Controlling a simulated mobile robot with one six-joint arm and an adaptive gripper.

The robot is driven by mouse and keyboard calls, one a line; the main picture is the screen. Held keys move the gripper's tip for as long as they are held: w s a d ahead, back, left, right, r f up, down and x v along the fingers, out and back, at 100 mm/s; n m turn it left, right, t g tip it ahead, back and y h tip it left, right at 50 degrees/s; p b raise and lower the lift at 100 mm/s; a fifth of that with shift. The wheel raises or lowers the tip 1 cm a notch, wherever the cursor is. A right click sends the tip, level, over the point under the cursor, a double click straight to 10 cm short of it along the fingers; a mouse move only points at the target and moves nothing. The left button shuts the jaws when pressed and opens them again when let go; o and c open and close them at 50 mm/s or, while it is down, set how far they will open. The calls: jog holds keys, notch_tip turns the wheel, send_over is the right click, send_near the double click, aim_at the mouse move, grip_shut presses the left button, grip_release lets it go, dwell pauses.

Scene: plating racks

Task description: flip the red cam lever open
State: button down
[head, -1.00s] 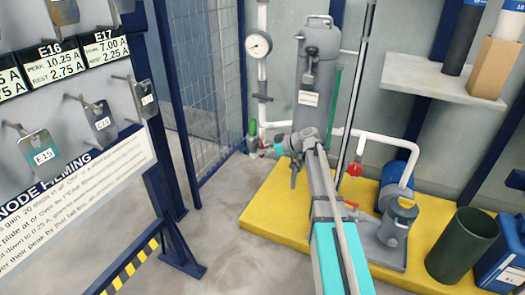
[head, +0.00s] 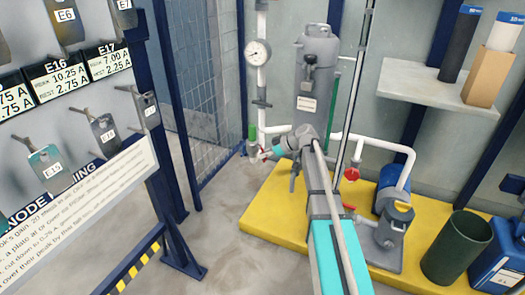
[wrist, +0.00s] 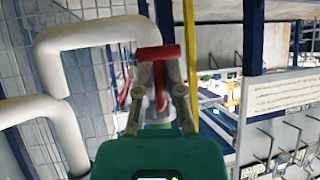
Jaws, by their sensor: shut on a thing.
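The red cam lever (wrist: 158,52) shows in the wrist view as a red bar with a red stem below it. My gripper (wrist: 159,72) has its two grey fingers closed in around it, just under the bar. Part of the lever is hidden between the fingers. In the head view my gripper (head: 262,154) is small, beside the lower end of the white gauge pipe, with a green fitting (head: 252,132) just above it. The lever's red is only a speck there, and its angle is hard to tell.
A grey tank (head: 316,70) and a yellow platform (head: 262,208) stand close to my arm. White pipes (wrist: 90,32) and wire mesh are near the gripper on the left. A tag board (head: 70,195) stands at left. Bare floor lies between board and platform.

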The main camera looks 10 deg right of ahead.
jog(key=r+g+h+p, duration=0.1)
jog(key=h+p, duration=0.1)
jog(key=p, duration=0.1)
jog(key=d+g+h+p, duration=0.1)
jog(key=p, duration=0.1)
jog(key=shift+r+m+h+p, duration=0.3)
jog(key=shift+r+h+p, duration=0.05)
jog(key=shift+h+p, duration=0.05)
jog(key=shift+s+d+r+g+h+p, duration=0.1)
jog(key=shift+s+r+g+h+p, duration=0.05)
jog(key=shift+g+h+p, duration=0.6)
jog(key=shift+s+d+r+g+h+p, duration=0.15)
jog(key=shift+g+h+p, duration=0.4)
jog(key=shift+h+p, duration=0.3)
jog(key=shift+a, duration=0.1)
jog(key=c, duration=0.7)
grip_release()
jog(key=shift+s+f, duration=0.1)
jog(key=shift+f, duration=0.05)
